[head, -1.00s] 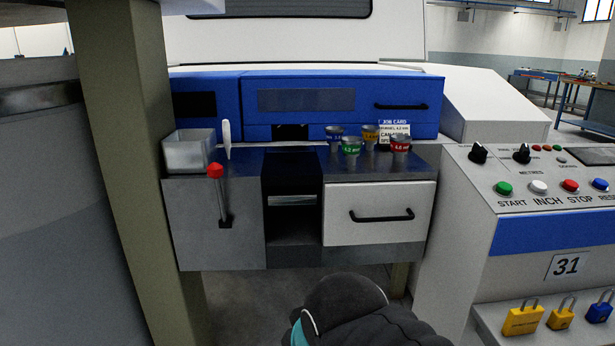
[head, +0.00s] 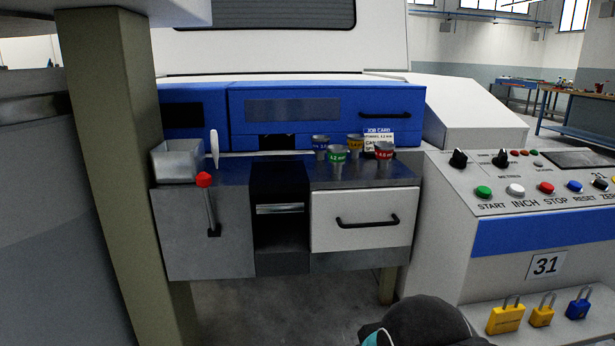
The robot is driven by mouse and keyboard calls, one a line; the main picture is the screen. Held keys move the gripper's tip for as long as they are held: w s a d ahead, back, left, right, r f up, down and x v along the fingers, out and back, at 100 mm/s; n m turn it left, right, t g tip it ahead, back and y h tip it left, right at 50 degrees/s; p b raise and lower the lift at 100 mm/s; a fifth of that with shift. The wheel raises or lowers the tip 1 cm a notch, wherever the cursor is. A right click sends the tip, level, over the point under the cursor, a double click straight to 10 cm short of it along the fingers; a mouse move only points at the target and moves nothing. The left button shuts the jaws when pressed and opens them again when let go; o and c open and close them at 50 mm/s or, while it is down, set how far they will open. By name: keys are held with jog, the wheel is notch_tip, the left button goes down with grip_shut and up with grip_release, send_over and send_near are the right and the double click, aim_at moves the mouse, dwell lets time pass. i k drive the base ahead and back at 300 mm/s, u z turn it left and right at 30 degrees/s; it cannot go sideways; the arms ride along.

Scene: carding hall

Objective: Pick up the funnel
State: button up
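Several small metal funnels with coloured label bands stand upright on the dark metal worktop (head: 280,171). The green-banded funnel (head: 338,156) is front left and the red-banded funnel (head: 384,151) is front right. The blue-banded funnel (head: 320,143) and the yellow-banded funnel (head: 354,143) stand behind them. A white job card (head: 379,137) stands behind the red one; it seems to read funnel 3.2 mm, but the print is small. My gripper is not in view; only a dark part of my arm shows at the bottom edge.
A metal bin (head: 178,160) and a white upright paddle (head: 214,149) stand on the worktop's left. A red-knobbed lever (head: 204,180) sticks out in front. A white drawer (head: 363,220) lies below the funnels. A control panel (head: 540,195) and padlocks (head: 541,310) are at right.

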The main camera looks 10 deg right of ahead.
aim_at(337, 154)
jog(key=z, duration=0.2)
jog(key=i, duration=1)
jog(key=u, duration=1.8)
jog(key=k, duration=1)
jog(key=z, duration=0.15)
